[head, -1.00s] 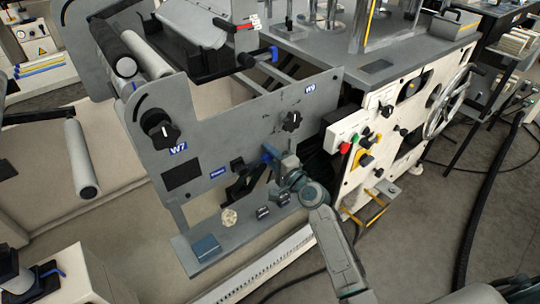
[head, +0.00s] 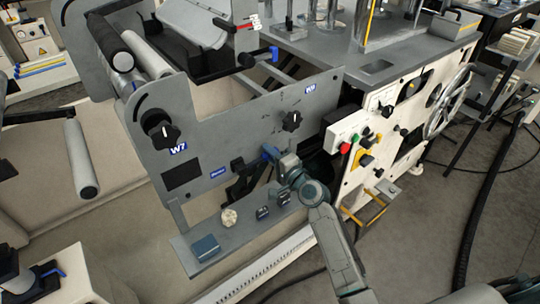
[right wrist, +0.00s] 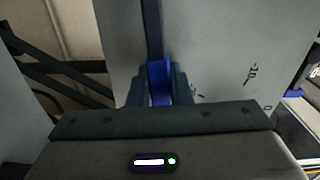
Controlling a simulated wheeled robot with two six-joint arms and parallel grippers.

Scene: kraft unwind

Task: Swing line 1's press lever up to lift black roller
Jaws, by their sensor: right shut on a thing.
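My right gripper (head: 273,158) is at the lower right of the grey side plate. It is shut on a blue lever handle (head: 267,150). In the right wrist view the blue handle (right wrist: 159,82) stands between the two fingers (right wrist: 160,92), with a dark bar running up from it. A black roller (head: 108,42) lies beside a light grey roller (head: 146,53) at the upper left of the machine. A second lever with a blue end (head: 270,54) is at the plate's top edge, apart from my gripper. My left gripper is not in view.
The grey side plate (head: 225,130) carries black knobs and W7 and W9 labels. A shelf (head: 215,262) with a blue-grey box is below. A white control panel (head: 345,132) with buttons stands close to the right of my arm.

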